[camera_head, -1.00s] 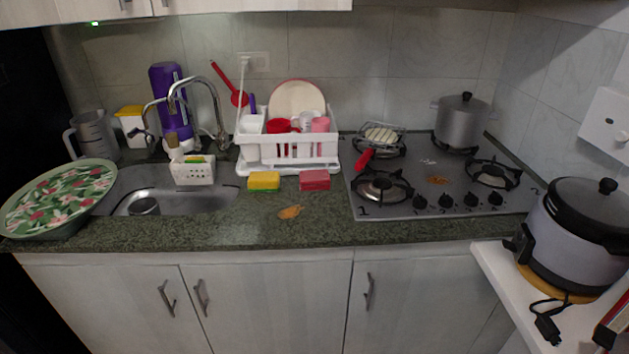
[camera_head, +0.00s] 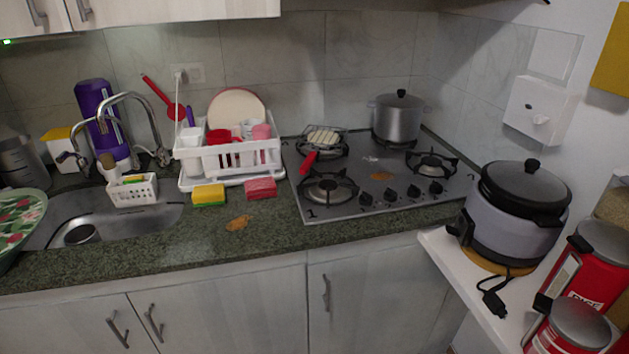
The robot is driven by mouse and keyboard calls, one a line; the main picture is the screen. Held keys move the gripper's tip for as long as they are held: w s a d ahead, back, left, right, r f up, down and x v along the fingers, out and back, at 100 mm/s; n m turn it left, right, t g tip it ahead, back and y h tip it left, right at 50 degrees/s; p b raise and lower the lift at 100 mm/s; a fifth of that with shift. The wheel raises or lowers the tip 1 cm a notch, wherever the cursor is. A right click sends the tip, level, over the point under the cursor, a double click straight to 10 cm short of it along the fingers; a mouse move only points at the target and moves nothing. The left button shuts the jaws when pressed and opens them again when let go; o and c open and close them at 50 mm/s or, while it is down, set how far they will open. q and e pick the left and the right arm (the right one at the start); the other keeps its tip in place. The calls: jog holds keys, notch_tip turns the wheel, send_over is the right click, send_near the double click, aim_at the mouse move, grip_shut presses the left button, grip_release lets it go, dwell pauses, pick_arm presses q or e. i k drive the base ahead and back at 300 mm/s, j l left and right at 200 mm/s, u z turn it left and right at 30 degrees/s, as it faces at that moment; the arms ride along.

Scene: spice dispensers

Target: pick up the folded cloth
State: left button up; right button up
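A small red-pink block (camera_head: 261,188), which looks like the folded cloth, lies flat on the dark green counter (camera_head: 170,240) in front of the white dish rack (camera_head: 228,162). I cannot tell for sure that it is cloth. A yellow sponge (camera_head: 208,196) with a green layer lies just to its left, a small gap apart. Neither of my grippers shows in the head view. Nothing touches the red-pink block from above.
An orange-brown spill (camera_head: 239,223) marks the counter in front. The gas hob (camera_head: 345,205) begins right of the block, with a red-handled grill pan (camera_head: 310,161) and a pot (camera_head: 397,120). A rice cooker (camera_head: 513,220) and red canisters (camera_head: 586,270) stand at right. The sink (camera_head: 150,217) is left.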

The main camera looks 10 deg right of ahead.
aim_at(263, 187)
jog(key=k+l+u, duration=0.1)
jog(key=u, duration=0.35)
jog(key=k+u, duration=0.1)
jog(key=u, duration=0.3)
jog(key=k+u, duration=0.15)
jog(key=u, duration=0.3)
